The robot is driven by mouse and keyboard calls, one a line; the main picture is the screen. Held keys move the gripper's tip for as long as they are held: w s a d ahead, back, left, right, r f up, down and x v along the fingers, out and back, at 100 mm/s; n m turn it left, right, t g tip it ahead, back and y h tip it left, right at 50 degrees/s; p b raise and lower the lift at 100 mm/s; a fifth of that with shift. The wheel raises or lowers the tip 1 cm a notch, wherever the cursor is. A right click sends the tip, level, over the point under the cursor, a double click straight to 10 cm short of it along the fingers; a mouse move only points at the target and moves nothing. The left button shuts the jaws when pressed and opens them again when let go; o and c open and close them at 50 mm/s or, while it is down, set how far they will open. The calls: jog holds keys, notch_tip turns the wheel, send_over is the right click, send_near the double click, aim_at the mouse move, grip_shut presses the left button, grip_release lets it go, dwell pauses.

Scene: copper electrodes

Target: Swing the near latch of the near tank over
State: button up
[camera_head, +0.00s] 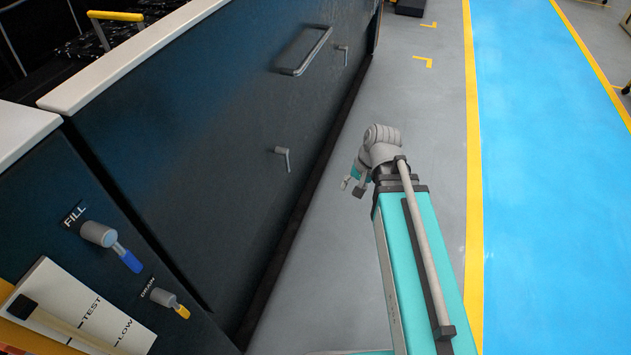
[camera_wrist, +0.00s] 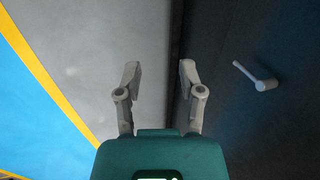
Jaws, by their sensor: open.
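The near tank (camera_head: 190,130) is a dark blue-black box with a pale top rim, on the left in the head view. Its near latch (camera_head: 284,158) is a small grey lever on the side wall, with its arm hanging down from the pivot. A latch, apparently the same one, shows in the wrist view (camera_wrist: 256,76), right of my fingers. My gripper (camera_head: 352,186) is open and empty, to the right of the latch and apart from it. In the wrist view my gripper (camera_wrist: 160,75) has its fingers spread beside the tank's lower edge.
A second latch (camera_head: 343,52) and a bar handle (camera_head: 304,52) sit farther along the wall. At lower left are a blue-handled FILL valve (camera_head: 100,234), a yellow-handled DRAIN valve (camera_head: 164,298) and a level gauge (camera_head: 75,320). Grey floor (camera_head: 420,140) right of the tank is clear.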

jog(key=w+a+f+m+t+y+b, duration=0.2)
jog(key=w+a+f+m+y+b, duration=0.55)
jog(key=b, duration=0.55)
jog(key=m+t+y+b, duration=0.4)
jog(key=m+y+b, duration=0.2)
jog(key=m+b, duration=0.75)
send_near(289, 172)
jog(key=w+r+n+b, duration=0.1)
jog(key=r+n+b, duration=0.1)
jog(key=shift+w+a+f, duration=0.15)
jog(key=shift+w+a, duration=0.05)
jog(key=shift+a, duration=0.3)
jog(key=shift+a, duration=0.15)
jog(key=x, duration=0.8)
jog(key=shift+a, duration=0.35)
grip_shut()
